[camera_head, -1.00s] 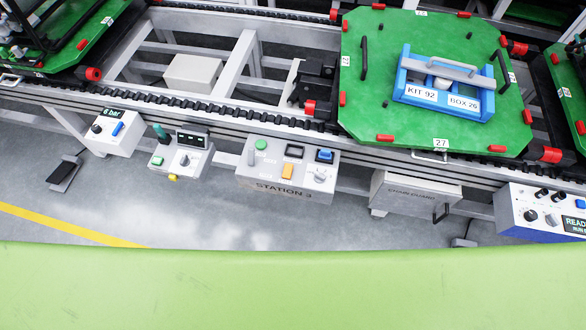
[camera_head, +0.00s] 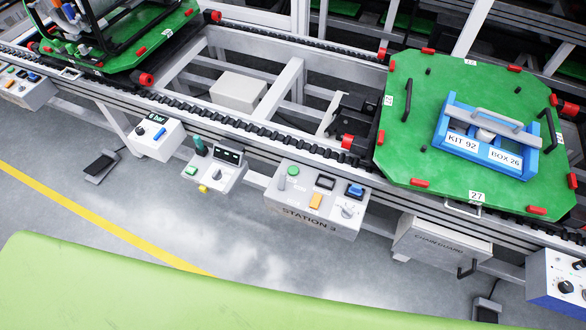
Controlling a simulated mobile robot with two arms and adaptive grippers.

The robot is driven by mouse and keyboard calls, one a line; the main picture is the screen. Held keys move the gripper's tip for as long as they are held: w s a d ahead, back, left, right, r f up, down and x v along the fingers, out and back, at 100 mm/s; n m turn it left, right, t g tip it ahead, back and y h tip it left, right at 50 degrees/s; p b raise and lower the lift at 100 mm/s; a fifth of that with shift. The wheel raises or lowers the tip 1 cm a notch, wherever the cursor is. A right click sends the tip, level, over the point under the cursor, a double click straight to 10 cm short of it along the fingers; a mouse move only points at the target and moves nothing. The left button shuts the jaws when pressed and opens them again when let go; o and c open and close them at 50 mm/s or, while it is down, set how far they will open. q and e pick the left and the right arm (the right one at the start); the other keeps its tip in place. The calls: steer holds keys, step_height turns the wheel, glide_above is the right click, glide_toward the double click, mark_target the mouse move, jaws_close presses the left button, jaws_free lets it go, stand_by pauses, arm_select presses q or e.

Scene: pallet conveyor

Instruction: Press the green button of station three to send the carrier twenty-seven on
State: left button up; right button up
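The grey Station 3 box (camera_head: 316,205) hangs on the front rail of the conveyor. Its round green button (camera_head: 293,170) is at the back left of its top face. An orange switch, a blue button and a knob also sit on that face. The green carrier (camera_head: 410,150), marked 27, lies on the conveyor to the upper right of the box. It bears a blue tote (camera_head: 487,140) with labels KIT 92 and BOX 26. Neither of my grippers is in view.
A 6 bar box (camera_head: 156,138) and a small panel with a display (camera_head: 214,172) hang left of Station 3. A Chain Guard box (camera_head: 440,243) hangs to its right. Another loaded green carrier (camera_head: 120,58) stands at the upper left. Clear grey floor (camera_head: 130,195) lies in front.

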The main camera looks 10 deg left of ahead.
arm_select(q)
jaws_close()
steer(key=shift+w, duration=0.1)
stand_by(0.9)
